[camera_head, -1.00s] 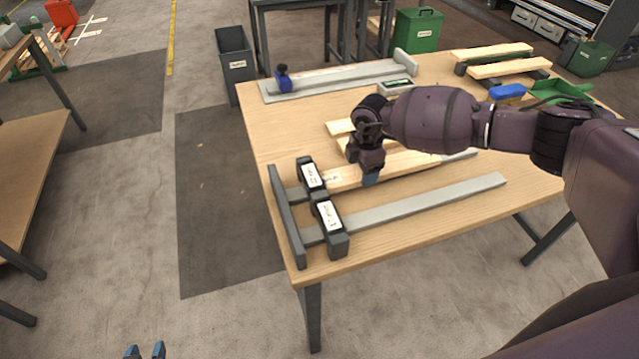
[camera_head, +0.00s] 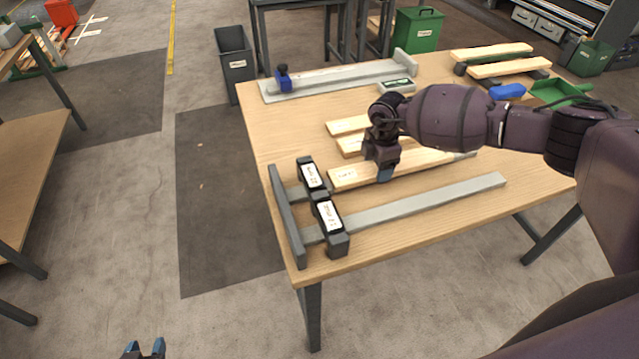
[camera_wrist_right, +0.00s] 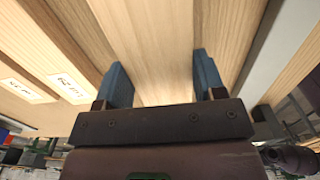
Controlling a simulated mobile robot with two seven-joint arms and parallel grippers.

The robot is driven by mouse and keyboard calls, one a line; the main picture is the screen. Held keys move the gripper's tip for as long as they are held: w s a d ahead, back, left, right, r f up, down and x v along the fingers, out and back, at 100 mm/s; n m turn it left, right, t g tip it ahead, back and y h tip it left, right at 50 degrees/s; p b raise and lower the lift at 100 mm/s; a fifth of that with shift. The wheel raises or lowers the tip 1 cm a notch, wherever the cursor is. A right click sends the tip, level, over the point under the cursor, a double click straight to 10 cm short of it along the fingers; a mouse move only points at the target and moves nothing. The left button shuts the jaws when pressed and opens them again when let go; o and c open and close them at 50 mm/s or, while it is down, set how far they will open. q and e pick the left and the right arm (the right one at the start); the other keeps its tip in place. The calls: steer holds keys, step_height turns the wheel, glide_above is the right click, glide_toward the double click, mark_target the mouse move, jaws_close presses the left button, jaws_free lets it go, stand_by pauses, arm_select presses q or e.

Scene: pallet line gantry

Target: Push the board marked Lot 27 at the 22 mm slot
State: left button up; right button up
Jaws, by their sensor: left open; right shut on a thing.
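My right gripper (camera_head: 384,172) is shut on a pale wooden board (camera_head: 410,168) with a small label near its left end; the lettering is too small to read surely. In the right wrist view the board (camera_wrist_right: 150,45) lies between the two blue fingertips (camera_wrist_right: 158,85). Its left end is beside the far dark gauge block (camera_head: 312,174), with a narrow gap visible. A near dark block (camera_head: 330,228) adjoins it. Both carry white labels that I cannot read surely. My left gripper (camera_head: 145,347) is open and empty at the bottom edge, over the floor.
Other labelled boards (camera_head: 346,126) lie just behind the held one. A grey rail (camera_head: 430,204) runs along the table's front, with a dark end bar (camera_head: 285,220) at left. A long grey fixture with a blue block (camera_head: 284,80) stands at the back. The table's right front is clear.

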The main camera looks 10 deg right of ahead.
steer(key=shift+d+f, duration=0.15)
steer(key=shift+d, duration=0.2)
steer(key=o, duration=1.1)
steer(key=shift+r, duration=0.2)
